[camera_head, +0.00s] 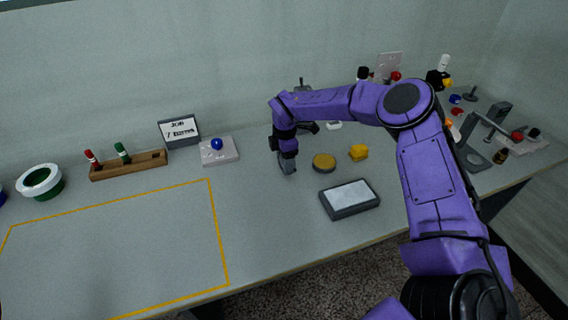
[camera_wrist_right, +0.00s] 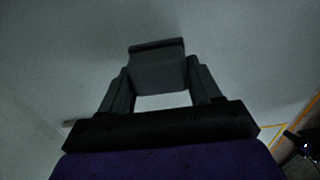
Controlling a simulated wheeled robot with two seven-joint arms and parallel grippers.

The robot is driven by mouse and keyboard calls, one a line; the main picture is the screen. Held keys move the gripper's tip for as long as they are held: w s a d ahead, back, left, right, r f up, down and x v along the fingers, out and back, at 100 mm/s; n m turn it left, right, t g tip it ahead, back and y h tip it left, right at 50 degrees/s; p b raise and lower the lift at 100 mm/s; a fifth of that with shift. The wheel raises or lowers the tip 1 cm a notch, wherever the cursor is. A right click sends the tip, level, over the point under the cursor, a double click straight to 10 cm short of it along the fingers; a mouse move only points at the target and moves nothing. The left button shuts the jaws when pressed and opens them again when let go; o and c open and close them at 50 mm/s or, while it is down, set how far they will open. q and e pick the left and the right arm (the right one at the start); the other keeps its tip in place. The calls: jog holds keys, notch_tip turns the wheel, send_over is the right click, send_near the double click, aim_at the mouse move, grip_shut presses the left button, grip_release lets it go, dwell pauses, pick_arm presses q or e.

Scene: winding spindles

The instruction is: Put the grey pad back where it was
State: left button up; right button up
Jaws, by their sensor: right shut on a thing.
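My right gripper (camera_head: 287,152) reaches down over the middle of the table, its arm coming in from the right. It is shut on the grey pad (camera_wrist_right: 157,70), a dark grey block that shows between the two fingers in the right wrist view. In the head view the pad (camera_head: 288,167) shows only as a small grey piece below the fingers. I cannot tell whether it touches the table. My left gripper is not in view.
A round tan-topped disc (camera_head: 324,162), a yellow block (camera_head: 358,152) and a dark tray with a pale top (camera_head: 328,209) lie right of the gripper. A white plate with a blue ball (camera_head: 233,157) stands left. The yellow-outlined area (camera_head: 222,240) looks clear.

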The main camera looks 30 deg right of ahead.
jog(key=f, duration=0.3)
jog(key=shift+w+f+p, duration=0.25)
jog(key=shift+f+p, duration=0.05)
jog(key=shift+p, duration=0.1)
jog(key=shift+f, duration=0.25)
jog(key=o, duration=1)
jog(key=shift+r, duration=0.35)
jog(key=shift+w+r+b, duration=0.1)
jog(key=shift+r+b, duration=0.2)
jog(key=shift+r, duration=0.05)
notch_tip(320, 180, up, 10)
jog(key=shift+r+b, duration=0.25)
jog(key=shift+b, duration=0.85)
jog(key=shift+r, duration=0.25)
